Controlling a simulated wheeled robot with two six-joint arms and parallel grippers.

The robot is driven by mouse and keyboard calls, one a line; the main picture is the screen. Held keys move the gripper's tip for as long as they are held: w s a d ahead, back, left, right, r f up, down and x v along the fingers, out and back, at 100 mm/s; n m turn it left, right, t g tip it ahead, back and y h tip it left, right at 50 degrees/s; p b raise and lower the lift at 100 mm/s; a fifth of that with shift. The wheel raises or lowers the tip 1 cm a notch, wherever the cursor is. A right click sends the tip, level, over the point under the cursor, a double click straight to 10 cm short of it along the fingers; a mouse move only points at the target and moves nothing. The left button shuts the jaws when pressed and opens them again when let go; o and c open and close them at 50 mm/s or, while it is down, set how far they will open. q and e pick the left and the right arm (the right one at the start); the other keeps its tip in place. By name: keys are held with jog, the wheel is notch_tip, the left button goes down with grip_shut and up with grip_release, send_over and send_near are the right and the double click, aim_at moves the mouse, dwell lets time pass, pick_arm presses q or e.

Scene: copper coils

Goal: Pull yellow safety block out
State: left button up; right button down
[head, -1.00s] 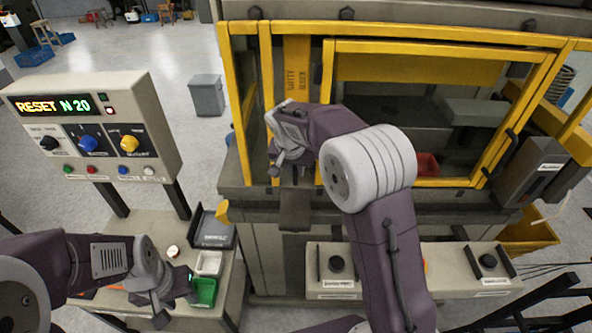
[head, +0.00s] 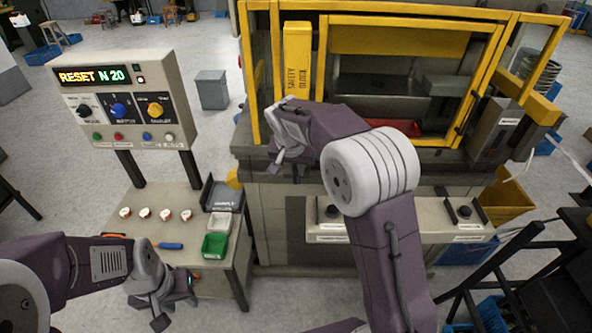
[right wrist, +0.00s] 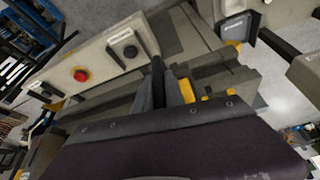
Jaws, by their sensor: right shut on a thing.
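The yellow safety block (head: 297,62) stands upright in the head view, with dark lettering down its face. It shows at the left of the machine's front opening, and its lower end is hidden behind my right arm. My right gripper (head: 280,158) is at the block's lower end and shut on it; its fingertips are mostly hidden in the head view. In the right wrist view, a bit of yellow (right wrist: 187,90) shows beside the dark fingers (right wrist: 168,85). My left gripper (head: 176,311) is empty, fingers apart, low at the left in front of the small table.
The machine's yellow guard frame (head: 408,20) surrounds the opening. A control panel (head: 125,100) reads "RESET N 20". The small table (head: 150,199) holds a green tray (head: 215,245), a white tray and several small round parts. A button console (head: 395,222) juts out below. Floor shows in front.

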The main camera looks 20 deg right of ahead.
jog(key=shift+s+f, duration=0.1)
jog(key=shift+f, duration=0.05)
jog(key=c, duration=1.4)
grip_release()
jog(key=shift+s+r, duration=0.1)
jog(key=shift+r, duration=0.4)
jog(key=b+v, duration=0.1)
jog(key=v, duration=0.7)
jog(key=shift+b, duration=0.35)
